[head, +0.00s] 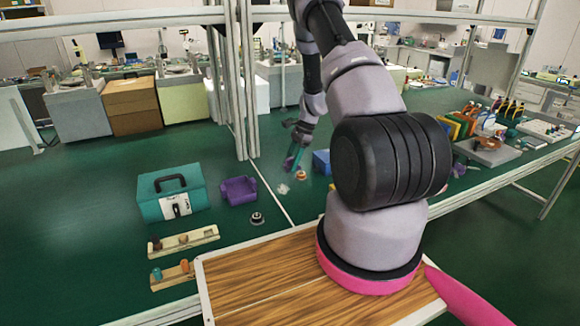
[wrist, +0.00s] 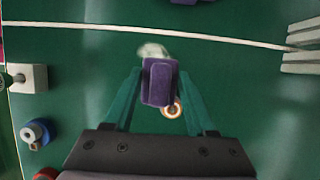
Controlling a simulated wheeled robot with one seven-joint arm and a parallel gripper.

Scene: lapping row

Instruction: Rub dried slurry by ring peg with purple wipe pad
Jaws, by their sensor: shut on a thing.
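My gripper (head: 293,160) reaches down over the green bench, and its teal fingers (wrist: 162,82) are shut on the purple wipe pad (wrist: 158,83). In the head view the pad (head: 289,163) shows small at the fingertips. The dried slurry is a whitish smear (wrist: 152,50) just beyond the pad in the wrist view, partly hidden by it. It also shows in the head view (head: 284,189). The ring peg (wrist: 173,109), orange and pale, stands close behind the pad, between the fingers in the wrist view; in the head view it (head: 301,175) is right of the smear. I cannot tell whether the pad touches the bench.
A purple holder (head: 238,190), a teal case (head: 172,194) and a dark round part (head: 257,218) stand to the left. A blue box (head: 321,162) is right of the ring peg. A white line (wrist: 200,36) crosses the bench. Frame posts (head: 240,90) rise behind.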

